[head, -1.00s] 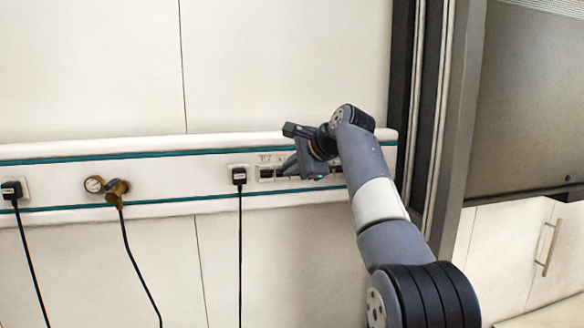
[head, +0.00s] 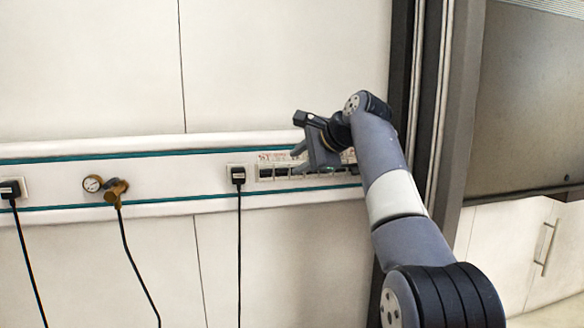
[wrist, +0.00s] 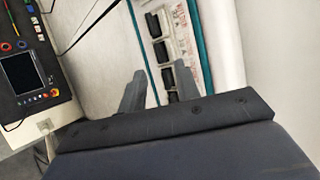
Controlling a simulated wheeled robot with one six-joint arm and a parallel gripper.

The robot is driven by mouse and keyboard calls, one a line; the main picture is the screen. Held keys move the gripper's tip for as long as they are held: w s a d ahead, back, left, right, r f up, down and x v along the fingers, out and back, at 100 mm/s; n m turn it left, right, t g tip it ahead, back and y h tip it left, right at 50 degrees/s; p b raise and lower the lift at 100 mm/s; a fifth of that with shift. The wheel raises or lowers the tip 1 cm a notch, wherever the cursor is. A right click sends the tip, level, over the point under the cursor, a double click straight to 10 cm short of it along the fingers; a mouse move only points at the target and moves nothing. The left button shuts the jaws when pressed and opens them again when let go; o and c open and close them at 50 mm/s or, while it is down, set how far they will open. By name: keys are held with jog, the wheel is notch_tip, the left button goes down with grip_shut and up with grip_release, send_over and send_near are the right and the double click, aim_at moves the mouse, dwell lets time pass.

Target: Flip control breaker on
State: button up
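A row of several dark breakers in pale housings (head: 281,172) sits on the wall rail, with red and dark markings above it. My gripper hides part of the row in the head view. The row also shows in the wrist view, where one breaker (wrist: 162,52) lies beyond the gap between the fingers. My gripper (wrist: 158,86) is open and empty, its two fingers apart and pointing at the panel. In the head view my gripper (head: 303,158) is in front of the row's upper edge. I cannot tell which breaker is the control one, or the switch positions.
A black plug (head: 238,175) with a hanging cable is left of the row. A gauge with a brass valve (head: 105,187) and another plug (head: 10,189) are farther left. A dark frame (head: 430,110) stands at right. The wrist view shows a device with a screen (wrist: 22,72).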

aim_at(286, 169)
jog(key=v, duration=0.6)
jog(key=shift+s+r, duration=0.15)
jog(key=shift+s, duration=0.1)
jog(key=x, duration=1)
jog(key=shift+w+p, duration=0.3)
jog(key=shift+f, duration=0.2)
